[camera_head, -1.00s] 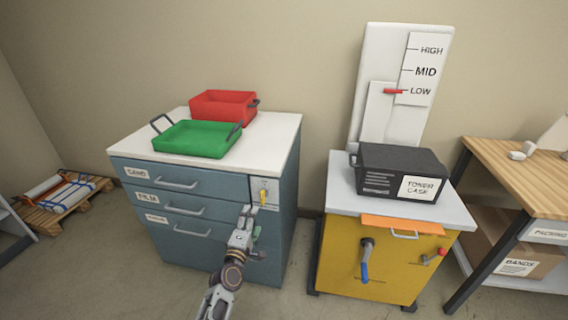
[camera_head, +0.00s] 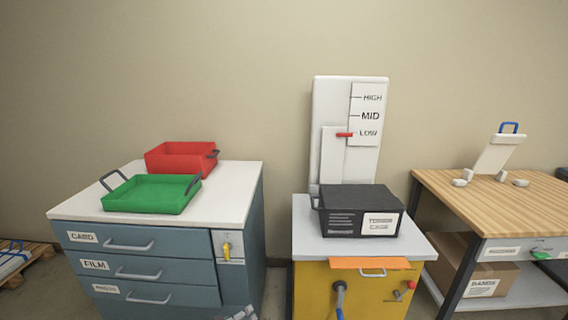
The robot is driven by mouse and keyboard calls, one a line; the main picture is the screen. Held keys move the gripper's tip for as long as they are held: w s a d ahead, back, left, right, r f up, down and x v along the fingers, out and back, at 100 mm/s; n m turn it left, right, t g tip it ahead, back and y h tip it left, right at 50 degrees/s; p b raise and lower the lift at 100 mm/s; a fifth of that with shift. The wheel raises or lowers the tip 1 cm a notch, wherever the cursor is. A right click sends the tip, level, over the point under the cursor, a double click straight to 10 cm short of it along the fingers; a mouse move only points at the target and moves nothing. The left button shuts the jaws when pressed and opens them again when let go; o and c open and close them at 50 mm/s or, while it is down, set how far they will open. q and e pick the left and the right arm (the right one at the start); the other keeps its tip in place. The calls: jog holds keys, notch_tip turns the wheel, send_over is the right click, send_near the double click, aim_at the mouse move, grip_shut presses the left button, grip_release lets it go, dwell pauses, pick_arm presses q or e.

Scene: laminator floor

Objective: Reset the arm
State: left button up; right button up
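Only a small grey tip of my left gripper (camera_head: 238,314) shows at the bottom edge, in front of the blue drawer cabinet (camera_head: 160,243). The rest of that arm is out of the frame, and I cannot tell whether its fingers are open. A yellow key or knob (camera_head: 227,250) is on the cabinet's front panel, above and apart from the gripper tip. My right gripper is out of view.
A green tray (camera_head: 150,196) and a red tray (camera_head: 180,160) sit on the cabinet. A black toner case (camera_head: 358,212) stands on the yellow machine (camera_head: 375,295), before a white gauge with its red pointer (camera_head: 344,134) at LOW. A wooden bench (camera_head: 500,208) stands right.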

pick_arm(q)
jog(key=s+a+f+m+g+y, duration=0.1)
jog(key=s+f+m+g, duration=0.1)
jog(key=s+f, duration=0.5)
jog(key=s+a+f+m+g+y+p, duration=0.1)
jog(key=s+a+f+m+g, duration=0.1)
jog(key=s+f, duration=0.5)
jog(key=s+a+f+m+g+y, duration=0.1)
jog(key=s+f+g, duration=0.3)
jog(key=s, duration=1)
notch_tip(320, 180, down, 3)
jog(key=shift+a+r+m+g+y, duration=0.1)
jog(key=shift+a+m+g+y, duration=0.2)
jog(key=shift+a+m, duration=0.35)
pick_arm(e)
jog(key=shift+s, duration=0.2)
pick_arm(q)
jog(key=shift+s+p, duration=0.1)
jog(key=shift+p, duration=0.3)
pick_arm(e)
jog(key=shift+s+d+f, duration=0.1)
